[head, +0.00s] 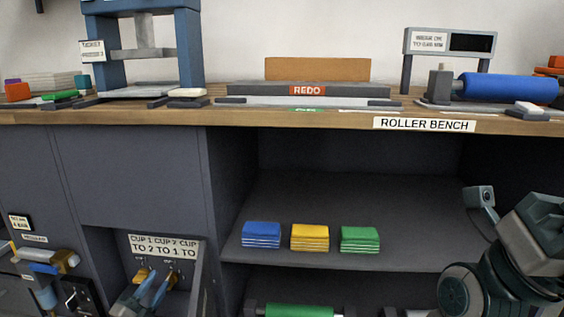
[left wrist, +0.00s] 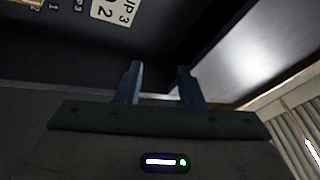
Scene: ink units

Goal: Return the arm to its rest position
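My left gripper (head: 150,290) is at the lower left of the head view, in front of an open bay under the bench. Its two blue-grey fingers also show in the left wrist view (left wrist: 159,80), spread apart with nothing between them. A white cup sign (head: 164,246) hangs on the bay's back, above small brass fittings (head: 142,273) close to the fingertips. Contact cannot be told. Part of the sign shows at the top of the wrist view (left wrist: 115,10). My right arm (head: 505,260) is folded at the lower right; its fingers are not visible.
The wooden bench (head: 240,117) carries a press frame (head: 186,45) and a blue roller (head: 510,88). Blue (head: 261,235), yellow (head: 310,237) and green (head: 360,239) stacks sit on the shelf (head: 400,210). A bay side wall (head: 198,285) stands right of my left gripper.

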